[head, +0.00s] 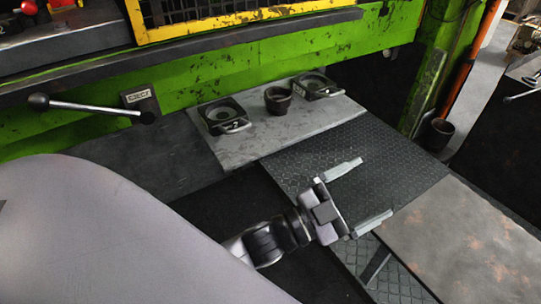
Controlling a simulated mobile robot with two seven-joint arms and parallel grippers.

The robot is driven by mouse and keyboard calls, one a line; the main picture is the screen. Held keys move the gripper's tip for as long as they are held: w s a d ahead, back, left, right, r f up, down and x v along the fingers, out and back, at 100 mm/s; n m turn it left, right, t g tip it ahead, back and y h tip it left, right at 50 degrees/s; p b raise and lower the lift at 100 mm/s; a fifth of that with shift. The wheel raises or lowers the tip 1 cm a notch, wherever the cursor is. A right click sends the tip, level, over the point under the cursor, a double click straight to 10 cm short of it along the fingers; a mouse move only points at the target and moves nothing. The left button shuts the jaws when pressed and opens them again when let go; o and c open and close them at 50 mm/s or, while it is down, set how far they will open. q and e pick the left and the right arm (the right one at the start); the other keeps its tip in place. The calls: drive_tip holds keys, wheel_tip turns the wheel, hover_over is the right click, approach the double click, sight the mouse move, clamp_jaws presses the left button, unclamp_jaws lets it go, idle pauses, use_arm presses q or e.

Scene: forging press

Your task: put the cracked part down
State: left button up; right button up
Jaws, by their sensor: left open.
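My left gripper (375,187) is open, its two pale fingers spread wide over the dark patterned mat, with nothing between them. Three dark parts stand on the grey metal plate (240,150) beyond it: a square block with a round recess (222,126) on the left, a round cup-like part (278,101) in the middle, and a second square block (318,88) on the right. No crack can be made out on any of them at this size, so I cannot tell which is the cracked part. My right gripper is out of view.
The dark patterned mat (312,165) in front of the plate is bare. A brownish, worn plate (470,245) at the right is also clear. The green press frame (210,80) rises behind. A lever with black knobs (90,107) juts out at left. A dark pot (437,134) stands at right.

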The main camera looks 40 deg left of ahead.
use_arm(q)
drive_tip(key=s+a+f+n+g+y, duration=0.2)
drive_tip(key=s+a+f+n+y, duration=0.1)
drive_tip(key=f, duration=0.5)
drive_tip(key=s+a+f+n+g+y, duration=0.3)
drive_tip(key=s+f, duration=0.3)
drive_tip(key=f, duration=0.2)
drive_tip(key=s+a+f+n+g+y, duration=0.2)
drive_tip(key=s+a+f, duration=0.3)
drive_tip(key=f, duration=0.3)
drive_tip(key=shift+s+a+f+n+g+y, duration=0.2)
drive_tip(key=shift+a+n+g+y, duration=0.1)
drive_tip(key=shift+n+y, duration=0.3)
drive_tip(key=shift+r, duration=0.1)
drive_tip(key=shift+r, duration=0.25)
